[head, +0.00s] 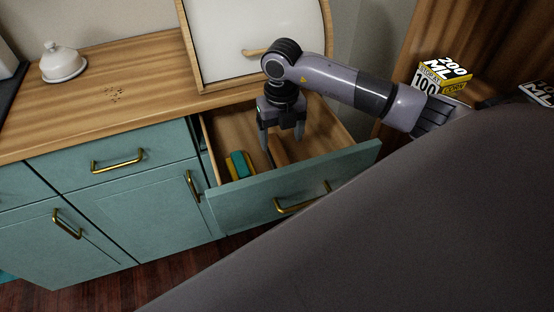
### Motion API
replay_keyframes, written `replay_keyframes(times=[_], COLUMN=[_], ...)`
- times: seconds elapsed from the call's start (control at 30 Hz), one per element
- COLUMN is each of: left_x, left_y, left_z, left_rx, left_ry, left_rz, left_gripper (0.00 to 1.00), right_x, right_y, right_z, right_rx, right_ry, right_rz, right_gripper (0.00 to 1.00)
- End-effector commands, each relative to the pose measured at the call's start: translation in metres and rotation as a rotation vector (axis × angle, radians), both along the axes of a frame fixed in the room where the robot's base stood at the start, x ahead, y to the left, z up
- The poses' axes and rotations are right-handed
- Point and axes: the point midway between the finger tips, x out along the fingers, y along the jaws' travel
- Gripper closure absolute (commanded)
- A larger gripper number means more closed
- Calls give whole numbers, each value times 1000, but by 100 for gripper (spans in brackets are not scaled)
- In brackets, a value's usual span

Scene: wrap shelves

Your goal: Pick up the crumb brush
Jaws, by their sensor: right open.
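An open drawer (295,190) with a teal front stands out from the counter. In it, at the left, lies a teal and yellow block-like item (240,165). A brown wooden piece (279,153) shows below and between my right fingers. I cannot tell whether it is the crumb brush or part of the drawer. My right gripper (281,138) points down over the drawer, open, its fingers apart with nothing seen held between them. The arm and gripper hide part of the drawer's inside. My left gripper is not in view.
A white lidded dish (63,65) stands at the back left. A bread box (225,55) stands behind the drawer. Yellow-and-black boxes (428,82) are at the right. The drawer's front and sides surround the gripper's space.

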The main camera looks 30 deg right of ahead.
Motion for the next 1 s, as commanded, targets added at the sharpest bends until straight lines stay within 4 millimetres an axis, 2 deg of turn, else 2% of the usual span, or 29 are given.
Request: replay_keyframes(times=[0.37,0.6,0.93,1.0], left_x=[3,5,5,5], left_y=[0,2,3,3], left_z=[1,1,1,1], left_rx=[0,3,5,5], left_ry=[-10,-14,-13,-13], left_rz=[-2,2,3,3], left_gripper=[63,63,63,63], right_x=[3,7,7,7], right_y=[1,0,-1,0], right_z=[-35,-69,-75,-75], right_rx=[5,5,4,4], right_ry=[3,2,0,0], right_rz=[1,2,3,3], right_gripper=[22,22,22,45])
